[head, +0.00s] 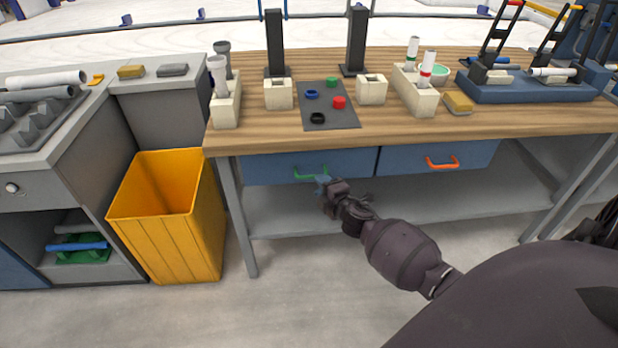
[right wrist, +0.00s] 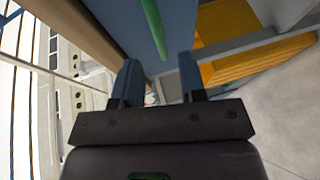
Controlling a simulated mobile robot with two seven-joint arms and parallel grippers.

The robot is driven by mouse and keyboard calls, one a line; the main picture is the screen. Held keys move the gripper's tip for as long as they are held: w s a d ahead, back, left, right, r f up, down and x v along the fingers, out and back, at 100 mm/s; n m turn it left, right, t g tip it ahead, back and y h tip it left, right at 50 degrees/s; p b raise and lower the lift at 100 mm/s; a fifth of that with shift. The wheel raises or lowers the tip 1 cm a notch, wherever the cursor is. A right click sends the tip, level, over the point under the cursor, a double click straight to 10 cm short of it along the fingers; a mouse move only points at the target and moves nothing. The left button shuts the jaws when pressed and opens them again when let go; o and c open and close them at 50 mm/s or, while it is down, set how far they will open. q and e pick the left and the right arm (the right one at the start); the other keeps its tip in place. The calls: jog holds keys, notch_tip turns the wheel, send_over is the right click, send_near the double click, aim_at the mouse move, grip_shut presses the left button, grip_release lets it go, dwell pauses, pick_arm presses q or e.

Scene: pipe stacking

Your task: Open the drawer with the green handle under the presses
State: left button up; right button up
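The blue drawer front (head: 270,168) with the green handle (head: 310,174) sits under the wooden workbench top, at its left. It looks closed, level with the drawer beside it. My right gripper (head: 322,184) is just in front of the handle's right end, with its fingers apart. In the right wrist view the green handle (right wrist: 154,28) runs along the blue drawer front (right wrist: 130,22), beyond the gap between my open fingers (right wrist: 160,78). Nothing shows between the fingers; I cannot tell whether one touches the handle. My left gripper is not in view.
A second blue drawer with an orange handle (head: 442,162) is to the right. A yellow bin (head: 168,215) stands left of the bench leg. A grey shelf (head: 420,205) lies below the drawers. Black posts (head: 275,45), cream blocks and coloured rings stand on the bench top (head: 380,128).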

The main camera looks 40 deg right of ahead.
aim_at(312, 176)
jog(key=shift+b+x, duration=0.7)
jog(key=shift+x, duration=2.4)
grip_shut()
